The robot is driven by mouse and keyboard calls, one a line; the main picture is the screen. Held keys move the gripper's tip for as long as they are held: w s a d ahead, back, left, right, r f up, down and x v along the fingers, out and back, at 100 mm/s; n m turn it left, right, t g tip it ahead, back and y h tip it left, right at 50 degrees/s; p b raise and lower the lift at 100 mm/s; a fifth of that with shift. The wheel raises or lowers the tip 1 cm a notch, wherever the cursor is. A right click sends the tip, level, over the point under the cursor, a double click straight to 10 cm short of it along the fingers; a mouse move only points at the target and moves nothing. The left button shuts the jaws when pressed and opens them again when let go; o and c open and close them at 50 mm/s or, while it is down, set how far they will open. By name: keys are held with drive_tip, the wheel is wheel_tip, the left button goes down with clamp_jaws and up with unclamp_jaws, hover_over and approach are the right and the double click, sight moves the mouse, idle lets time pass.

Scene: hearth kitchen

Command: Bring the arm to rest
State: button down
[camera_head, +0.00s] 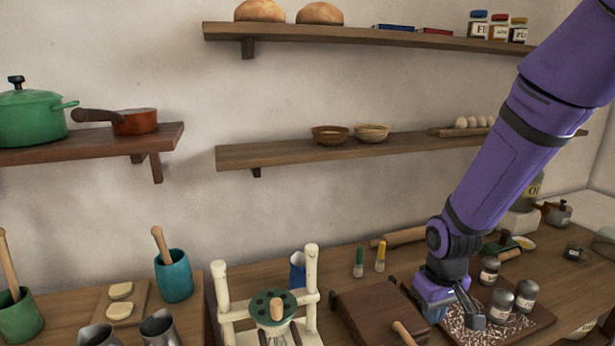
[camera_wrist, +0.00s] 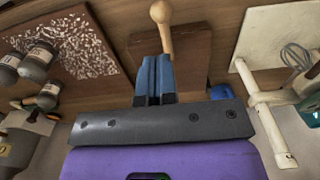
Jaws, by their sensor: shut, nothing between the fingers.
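My purple arm reaches down from the upper right in the head view. My gripper (camera_head: 437,313) hangs low over the counter, between a dark wooden block (camera_head: 375,309) and a board strewn with pale bits (camera_head: 535,318). In the wrist view my gripper's blue fingers (camera_wrist: 154,65) are together with nothing between them. They point toward a wooden handle (camera_wrist: 161,22) at the brown block (camera_wrist: 192,50). I cannot tell whether the fingertips touch the block.
Several grey-lidded jars (camera_head: 501,305) stand on and beside the speckled board, close to my gripper. A cream rack (camera_head: 311,265) stands left of the block. A green and a yellow bottle (camera_head: 380,257) stand behind it. A wall shelf (camera_head: 270,154) with bowls is above.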

drive_tip(key=s+d+r+m+t, duration=0.1)
drive_tip(key=s+d+r, duration=0.15)
drive_tip(key=r, duration=0.55)
drive_tip(key=s+d+r+m+t, duration=0.1)
drive_tip(key=s+r+t, duration=0.15)
drive_tip(key=r, duration=0.55)
drive_tip(key=s+d+r+m+t, duration=0.1)
drive_tip(key=s+d+r, duration=0.1)
drive_tip(key=s+r, duration=0.8)
drive_tip(key=shift+s+r, duration=0.2)
drive_tip(key=shift+s, duration=0.85)
drive_tip(key=shift+t, duration=0.25)
